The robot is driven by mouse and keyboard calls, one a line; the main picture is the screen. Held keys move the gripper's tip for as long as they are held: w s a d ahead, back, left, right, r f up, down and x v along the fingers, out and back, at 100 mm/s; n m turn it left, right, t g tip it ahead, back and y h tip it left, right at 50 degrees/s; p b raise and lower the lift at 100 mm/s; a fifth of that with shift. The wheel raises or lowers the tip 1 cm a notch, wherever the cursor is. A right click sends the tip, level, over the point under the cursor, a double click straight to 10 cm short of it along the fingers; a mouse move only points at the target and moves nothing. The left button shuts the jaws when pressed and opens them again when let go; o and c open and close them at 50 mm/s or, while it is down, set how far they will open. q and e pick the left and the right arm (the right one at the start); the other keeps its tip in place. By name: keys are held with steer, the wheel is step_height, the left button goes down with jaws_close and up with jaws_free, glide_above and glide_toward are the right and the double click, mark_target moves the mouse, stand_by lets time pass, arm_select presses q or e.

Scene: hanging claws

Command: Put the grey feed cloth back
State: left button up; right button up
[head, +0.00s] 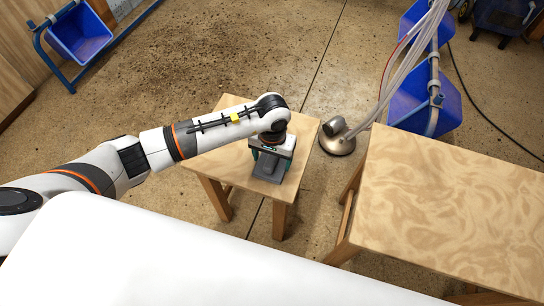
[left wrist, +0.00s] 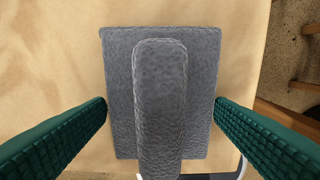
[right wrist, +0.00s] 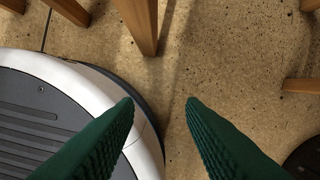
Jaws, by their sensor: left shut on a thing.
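The grey feed cloth (head: 266,174) is a flat textured rectangle with a narrower raised strip along its middle. It is at the small wooden table (head: 232,165) in the head view. It also fills the middle of the left wrist view (left wrist: 160,75). My left gripper (left wrist: 160,104) points down over it and is shut on it, one green finger at each long side. Whether the cloth rests on the tabletop or is slightly above it, I cannot tell. My right gripper (right wrist: 160,104) is open and empty above the floor, outside the head view.
A larger wooden table (head: 450,215) stands at the right, across a gap. A metal claw unit with hoses (head: 338,140) stands on the floor between and behind the tables. Blue bins are at the back left (head: 80,35) and right (head: 418,100). Open floor lies behind.

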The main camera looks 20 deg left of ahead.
mark_target(272, 157)
arm_select(q)
steer(key=shift+f, duration=0.1)
steer(key=o, duration=0.9)
arm_select(e)
steer(key=shift+w+r, duration=0.15)
steer(key=shift+r, duration=0.2)
arm_select(q)
steer(key=shift+r, duration=0.2)
step_height(272, 157, up, 12)
steer(key=shift+p, duration=0.5)
arm_select(e)
steer(key=s+f, duration=0.2)
steer(key=shift+s+d+f, duration=0.15)
steer(key=shift+f, duration=0.15)
